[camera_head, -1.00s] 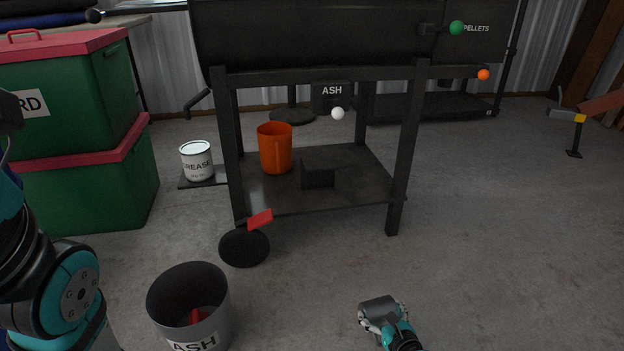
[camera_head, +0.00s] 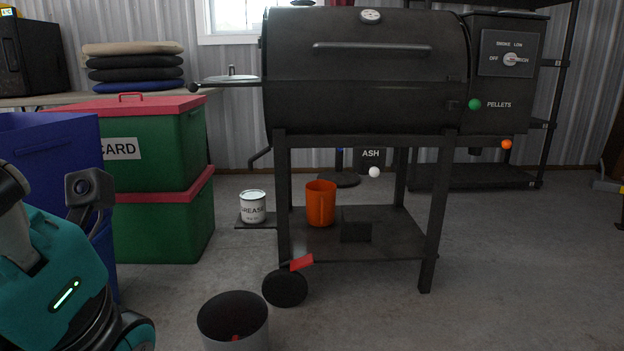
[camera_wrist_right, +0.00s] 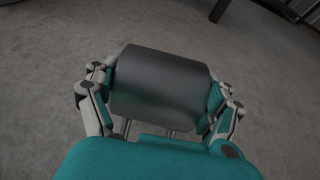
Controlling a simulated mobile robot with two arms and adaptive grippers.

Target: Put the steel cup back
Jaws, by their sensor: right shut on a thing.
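The steel cup (camera_wrist_right: 160,86) is a dark grey, smooth cylinder in the right wrist view. My right gripper (camera_wrist_right: 160,95) is shut on it, with one finger at each end of the cylinder as seen there. Neither the cup nor my right gripper is in the head view now. My left arm is at the lower left of the head view, but its gripper is not in view.
A black pellet grill (camera_head: 365,90) stands ahead, with a lower shelf (camera_head: 385,243) bearing an orange cup (camera_head: 320,204). A white grease can (camera_head: 253,207) sits on a side plate. A grey bin (camera_head: 233,322) stands in front.

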